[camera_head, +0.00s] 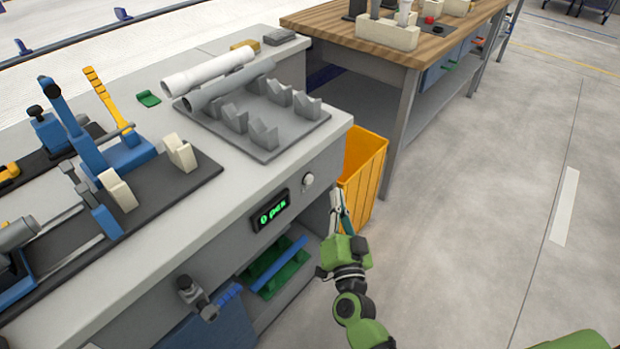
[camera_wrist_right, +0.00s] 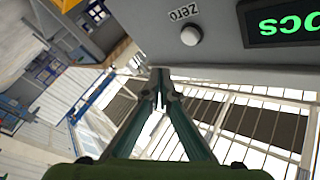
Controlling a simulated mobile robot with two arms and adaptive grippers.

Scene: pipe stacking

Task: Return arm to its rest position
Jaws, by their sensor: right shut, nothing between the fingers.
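My right gripper (camera_head: 338,208) is in front of the workbench, beside the yellow bin, with its green arm coming in from the bottom of the head view. Its fingers are shut and empty; the right wrist view also shows the gripper (camera_wrist_right: 160,76) with its tips together. A white pipe (camera_head: 208,72) and a grey pipe (camera_head: 230,84) lie side by side at the back of the grey V-block rack (camera_head: 285,140) on the bench. The several front V-blocks of the rack are empty. My left gripper is not in view.
The bench front carries a green display (camera_head: 274,208) and a round knob (camera_head: 308,179), close to my right gripper. The yellow bin (camera_head: 362,170) stands right beside it. A wooden table (camera_head: 340,22) is behind. Open floor (camera_head: 480,200) lies to the right.

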